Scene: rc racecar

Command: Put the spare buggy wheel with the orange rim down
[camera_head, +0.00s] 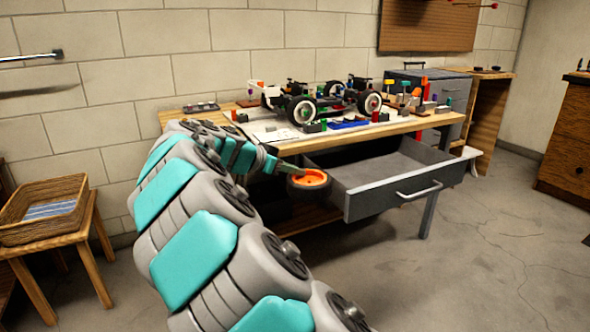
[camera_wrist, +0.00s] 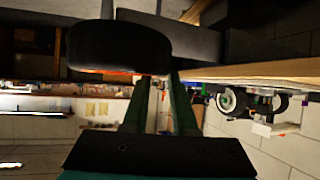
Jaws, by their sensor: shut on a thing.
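The spare buggy wheel (camera_head: 309,182) has a black tyre and an orange rim. My gripper (camera_head: 291,170) is shut on it and holds it up in the air, lying roughly flat, just left of the open drawer (camera_head: 392,203) and below the height of the workbench top. In the wrist view the wheel's black tyre (camera_wrist: 118,48) shows at the tips of the gripper's two fingers (camera_wrist: 160,85), with a strip of orange along its edge. The exact finger contact is hard to see.
The open drawer is grey and looks empty. On the workbench (camera_head: 400,127) stands an RC car chassis (camera_head: 340,98) among several small parts and tools. A wicker basket (camera_head: 45,208) sits on a stool at left. Floor (camera_head: 480,250) at right is clear.

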